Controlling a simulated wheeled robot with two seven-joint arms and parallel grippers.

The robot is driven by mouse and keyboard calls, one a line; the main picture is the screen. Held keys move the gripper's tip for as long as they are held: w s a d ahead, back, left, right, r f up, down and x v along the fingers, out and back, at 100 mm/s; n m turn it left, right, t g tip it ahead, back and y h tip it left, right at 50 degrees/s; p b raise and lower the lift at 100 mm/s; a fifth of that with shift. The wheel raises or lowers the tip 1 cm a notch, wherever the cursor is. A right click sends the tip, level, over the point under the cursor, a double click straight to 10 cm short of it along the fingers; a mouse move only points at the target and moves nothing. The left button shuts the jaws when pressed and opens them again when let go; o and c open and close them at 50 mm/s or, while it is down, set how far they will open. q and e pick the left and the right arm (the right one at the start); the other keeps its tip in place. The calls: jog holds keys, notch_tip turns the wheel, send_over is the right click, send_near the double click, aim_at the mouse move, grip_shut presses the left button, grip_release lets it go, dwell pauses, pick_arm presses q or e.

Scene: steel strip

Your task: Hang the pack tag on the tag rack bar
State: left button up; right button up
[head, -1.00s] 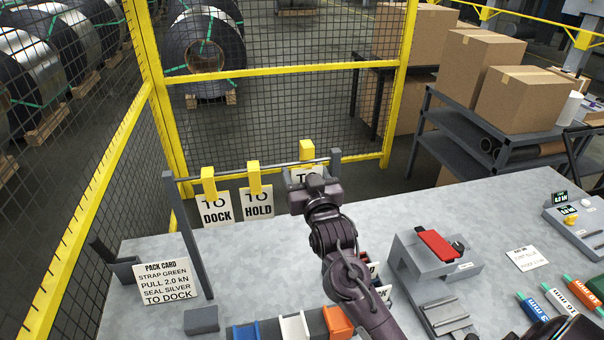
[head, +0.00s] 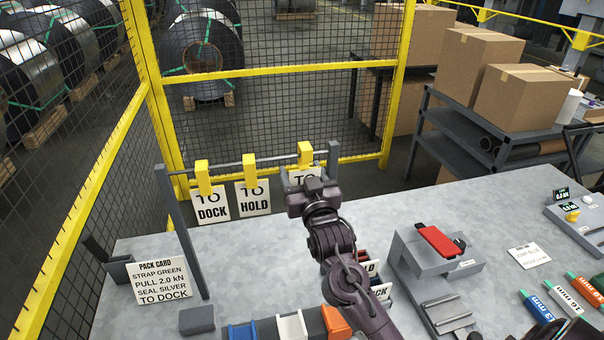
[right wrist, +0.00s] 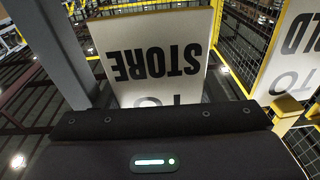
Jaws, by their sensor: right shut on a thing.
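The tag rack bar (head: 275,158) runs between two grey posts at the back left of the bench. A white tag with a yellow hook (head: 305,153) is at my right gripper (head: 305,182), near the bar's right end. Its "TO STORE" face (right wrist: 160,65) shows upside down in the right wrist view. My right gripper is shut on this tag and hides its lower part in the head view. The hook overlaps the bar; I cannot tell whether it rests on it.
A "TO DOCK" tag (head: 211,208) and a "TO HOLD" tag (head: 254,198) hang on the bar to the left. A pack card (head: 163,281) stands at the front left. A grey device with a red top (head: 437,241) stands to the right. Yellow-framed mesh fencing rises behind.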

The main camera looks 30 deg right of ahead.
pick_arm(q)
jog(key=shift+a+f, duration=0.1)
jog(key=shift+a, duration=0.1)
pick_arm(e)
jog(key=shift+f, duration=0.15)
pick_arm(q)
jog(key=shift+s+f+b, duration=0.1)
jog(key=shift+f+b, duration=0.15)
jog(key=shift+b, duration=0.1)
pick_arm(e)
jog(key=shift+f, duration=0.45)
jog(key=o, duration=1)
jog(key=shift+o, duration=1.3)
jog(key=shift+a, duration=0.15)
jog(key=shift+o, duration=0.2)
jog(key=shift+a+r, duration=0.1)
pick_arm(q)
jog(key=shift+a, duration=0.3)
pick_arm(e)
jog(key=shift+d, duration=0.2)
pick_arm(q)
jog(key=shift+f, duration=0.15)
